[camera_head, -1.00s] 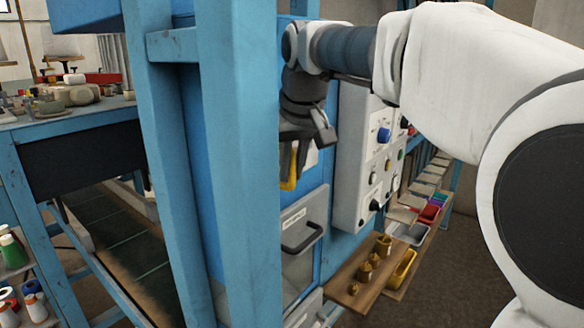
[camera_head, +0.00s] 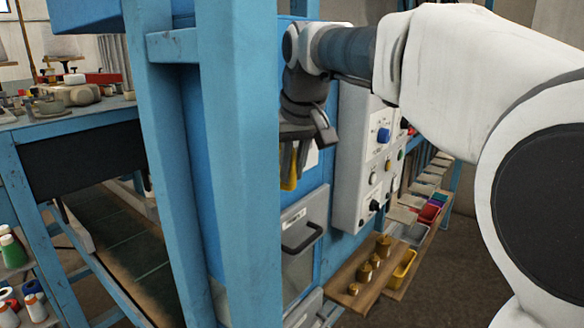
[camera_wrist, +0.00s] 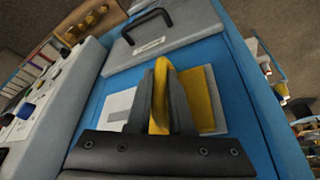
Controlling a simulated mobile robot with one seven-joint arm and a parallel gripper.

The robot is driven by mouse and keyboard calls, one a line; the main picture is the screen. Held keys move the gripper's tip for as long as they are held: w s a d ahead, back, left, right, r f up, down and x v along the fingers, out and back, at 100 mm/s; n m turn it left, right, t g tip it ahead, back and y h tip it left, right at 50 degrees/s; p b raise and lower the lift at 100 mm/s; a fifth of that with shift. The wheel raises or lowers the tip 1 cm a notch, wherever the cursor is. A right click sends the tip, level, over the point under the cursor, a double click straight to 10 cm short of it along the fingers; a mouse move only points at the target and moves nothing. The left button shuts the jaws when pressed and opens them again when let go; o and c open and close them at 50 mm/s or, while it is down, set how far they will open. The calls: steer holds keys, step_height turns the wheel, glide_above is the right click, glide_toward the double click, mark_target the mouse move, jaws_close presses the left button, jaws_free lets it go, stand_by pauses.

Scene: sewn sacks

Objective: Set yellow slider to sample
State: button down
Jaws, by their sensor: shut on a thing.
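The yellow slider (camera_wrist: 160,122) shows in the wrist view, between the two fingers of my gripper (camera_wrist: 161,100). My gripper is shut on it. The slider stands on the blue cabinet front, next to a white label plate (camera_wrist: 120,104) on its left and a grey and yellow plate (camera_wrist: 203,100) on its right. Any writing on these plates is too small or hidden to read. In the head view the slider's yellow end (camera_head: 290,178) shows below my gripper (camera_head: 292,160), beside the blue post that hides part of the cabinet.
A grey drawer with a black handle (camera_head: 303,237) is below the slider. A control box (camera_head: 362,160) with knobs stands to the right. A wooden shelf (camera_head: 368,272) holds several brass weights. A blue post (camera_head: 235,150) stands close in front at the left.

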steer(key=w+d+p, duration=0.1)
steer(key=w, duration=0.1)
steer(key=w+d+p, duration=0.1)
steer(key=w+d, duration=0.1)
steer(key=shift+w+d, duration=0.3)
steer(key=shift+w, duration=0.05)
steer(key=c, duration=0.8)
jaws_free()
steer(key=p+v, duration=0.1)
steer(key=v, duration=1.6)
steer(key=shift+s+r, duration=0.2)
steer(key=shift+d, duration=0.15)
